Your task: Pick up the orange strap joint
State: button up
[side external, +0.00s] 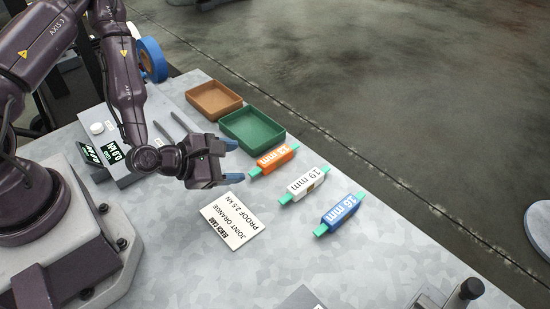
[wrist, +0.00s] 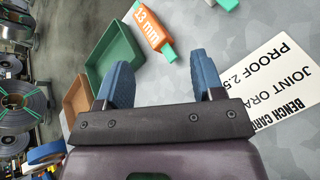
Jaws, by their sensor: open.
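The orange strap joint (side external: 274,158), marked 13 mm with green ends, lies on the grey steel bench beside the green tray. It also shows in the wrist view (wrist: 150,27), ahead of my fingers. A white joint (side external: 304,184) marked 19 mm and a blue joint (side external: 340,213) marked 16 mm lie in a row with it. My gripper (side external: 235,162) is open and empty, to the left of the orange joint and apart from it. Its two blue fingers (wrist: 165,82) point towards the joint in the wrist view.
A green tray (side external: 278,139) and a brown tray (side external: 240,101) stand near the bench's far edge. A white bench card (side external: 234,222) reading "JOINT ORANGE, PROOF 2.5 kN" lies in front of my gripper. A black-knobbed fixture (side external: 470,289) stands at lower right. The bench between card and fixture is mostly clear.

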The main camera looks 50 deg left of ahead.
jog(key=n, duration=0.3)
jog(key=shift+s+f+n+t+y, duration=0.25)
jog(key=shift+s+n+t+y, duration=0.05)
jog(key=shift+s+y, duration=0.1)
jog(key=n, duration=0.1)
jog(key=n+y, duration=0.1)
jog(key=n, duration=0.2)
jog(key=shift+s+a+t+y, duration=0.15)
jog(key=shift+s+t+y, duration=0.1)
jog(key=shift+t+y, duration=0.15)
send_near(275, 155)
jog(key=w, duration=0.1)
jog(key=w+f, duration=0.1)
jog(key=w, duration=0.1)
jog(key=shift+a+n, duration=0.1)
jog(key=shift+n, duration=0.2)
jog(key=x, duration=0.5)
jog(key=shift+f, duration=0.25)
jog(key=c, duration=1)
